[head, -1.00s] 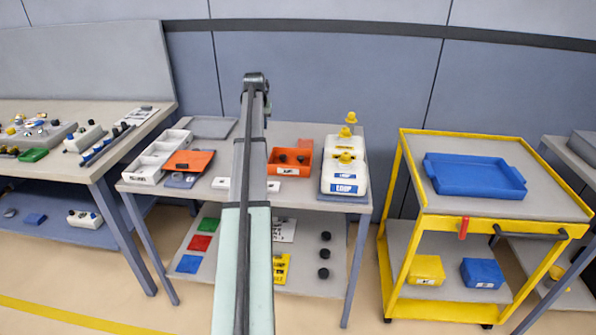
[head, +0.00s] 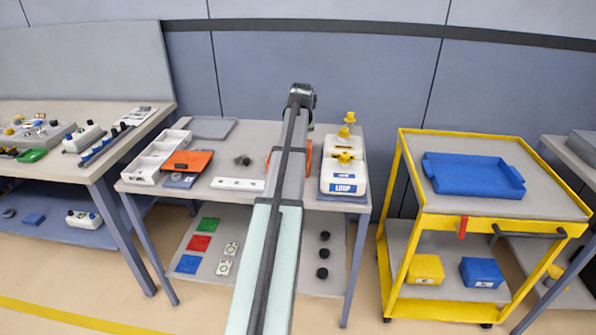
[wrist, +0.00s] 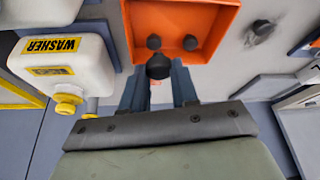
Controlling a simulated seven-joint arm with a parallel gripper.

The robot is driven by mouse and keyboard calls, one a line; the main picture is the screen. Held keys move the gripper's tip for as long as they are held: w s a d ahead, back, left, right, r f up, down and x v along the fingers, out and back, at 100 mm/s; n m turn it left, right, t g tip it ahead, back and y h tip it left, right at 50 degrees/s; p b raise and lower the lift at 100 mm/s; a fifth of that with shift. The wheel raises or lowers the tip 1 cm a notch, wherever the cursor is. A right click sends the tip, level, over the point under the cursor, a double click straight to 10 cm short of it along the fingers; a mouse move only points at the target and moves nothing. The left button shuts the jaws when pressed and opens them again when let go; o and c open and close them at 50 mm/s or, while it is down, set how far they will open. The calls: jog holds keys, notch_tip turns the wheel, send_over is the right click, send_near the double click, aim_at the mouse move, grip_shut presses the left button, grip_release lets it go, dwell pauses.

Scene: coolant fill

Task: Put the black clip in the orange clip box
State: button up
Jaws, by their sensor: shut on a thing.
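In the wrist view, my gripper (wrist: 158,84) is shut on a black clip (wrist: 158,66), which shows as a dark round piece between the fingertips. It appears over the near edge of the orange clip box (wrist: 205,12); its exact height cannot be told. Two dark pieces (wrist: 153,42) (wrist: 190,43) lie inside the box. In the head view, my arm covers most of the box, leaving an orange sliver (head: 308,150) on the right. My gripper is hidden there.
A white washer jug (wrist: 85,75) with a yellow cap stands beside the box. Another dark piece (head: 242,160) lies on the table left of my arm. A white divided tray (head: 160,155) is farther left. A blue tray (head: 475,185) sits on the yellow cart.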

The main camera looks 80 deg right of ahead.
jog(key=shift+f, duration=5.05)
jog(key=shift+f, duration=0.1)
jog(key=o, duration=0.7)
jog(key=shift+o, duration=0.2)
jog(key=v, duration=1.2)
